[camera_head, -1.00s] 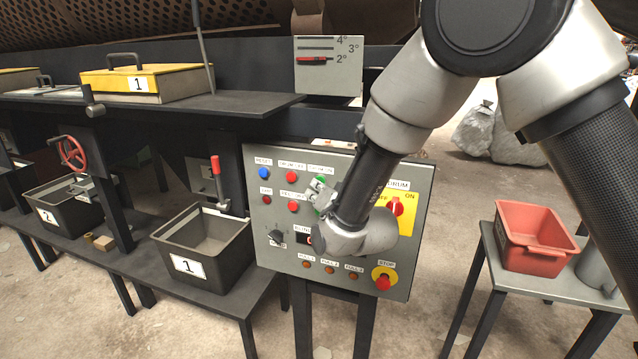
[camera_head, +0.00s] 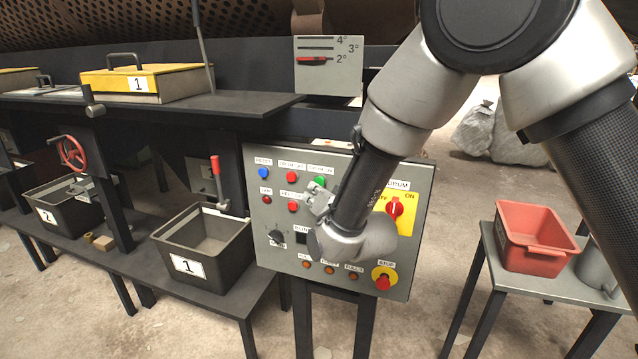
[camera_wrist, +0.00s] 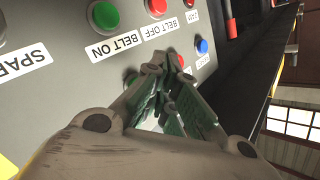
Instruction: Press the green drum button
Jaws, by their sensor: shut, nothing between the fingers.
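The green drum button (camera_head: 320,182) is at the right end of the top button row on the grey control panel (camera_head: 415,235). In the head view it shows just above my gripper (camera_head: 318,198), which is shut and empty in front of the panel. In the wrist view a green button (camera_wrist: 131,78), partly hidden behind a finger, shows left of my shut fingertips (camera_wrist: 167,62). Another green button (camera_wrist: 103,15), labelled BELT ON, shows clear at the top left; my gripper hides it in the head view. Contact between the fingertips and the panel cannot be told.
A blue button (camera_head: 263,172) and red buttons lie left of the green one. A black bin (camera_head: 205,245) and a red crate (camera_head: 536,238) flank the panel.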

